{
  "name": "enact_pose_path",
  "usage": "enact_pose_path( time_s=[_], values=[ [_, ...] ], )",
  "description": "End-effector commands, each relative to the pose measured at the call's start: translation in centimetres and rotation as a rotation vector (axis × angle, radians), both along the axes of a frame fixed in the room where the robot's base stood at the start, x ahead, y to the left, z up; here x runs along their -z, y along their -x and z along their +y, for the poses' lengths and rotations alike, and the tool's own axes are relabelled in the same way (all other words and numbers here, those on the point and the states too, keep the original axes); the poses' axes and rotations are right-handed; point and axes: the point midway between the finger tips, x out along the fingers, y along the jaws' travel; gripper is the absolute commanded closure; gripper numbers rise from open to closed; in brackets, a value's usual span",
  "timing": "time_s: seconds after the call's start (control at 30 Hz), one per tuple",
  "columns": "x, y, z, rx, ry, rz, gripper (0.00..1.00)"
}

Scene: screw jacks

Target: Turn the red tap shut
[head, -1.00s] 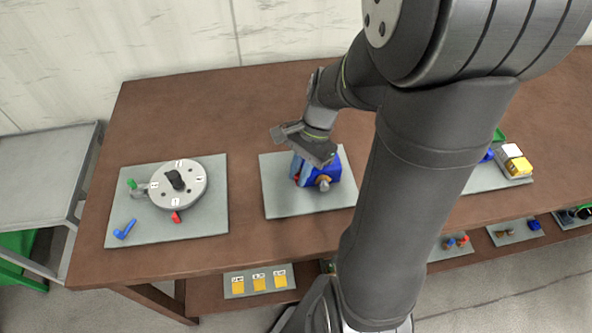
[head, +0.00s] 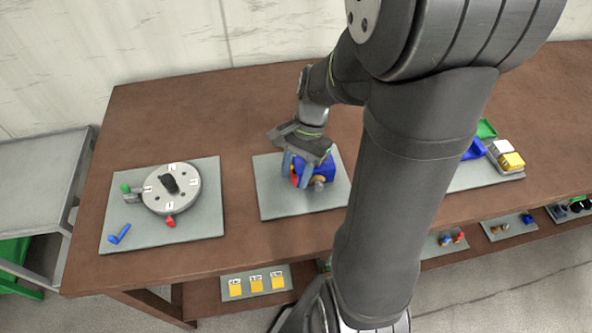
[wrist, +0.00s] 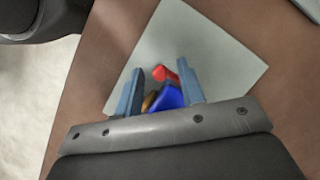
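A blue body (head: 327,167) with a red part (head: 294,181) stands on the middle grey board (head: 270,205). In the wrist view, the red part (wrist: 165,73) shows near the fingertips and the blue body (wrist: 167,98) lies closer to the palm. My gripper (wrist: 160,68) is open, its two blue-grey fingers apart. In the head view my gripper (head: 299,170) is low over this body and hides part of it. I cannot tell whether the fingers touch it. Another small red piece (head: 170,221) sits at the front of a round grey disc (head: 187,196) on the left board.
The left board (head: 200,227) also holds a green piece (head: 125,188) and a blue lever (head: 120,234). A right board (head: 475,180) carries white and yellow blocks (head: 510,158). Bare brown table (head: 236,130) lies behind and between the boards. My arm hides the table's middle right.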

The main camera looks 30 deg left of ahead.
Motion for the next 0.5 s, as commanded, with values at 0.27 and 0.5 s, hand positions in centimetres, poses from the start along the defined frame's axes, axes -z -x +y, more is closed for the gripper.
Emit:
enact_pose_path(
  time_s=[0.27,0.5],
  values=[
    [-0.1,0.0,0.0,0.0,0.0,0.001,0.64],
    [-3.1,-1.3,0.0,0.002,-0.003,-0.002,0.64]
  ],
)
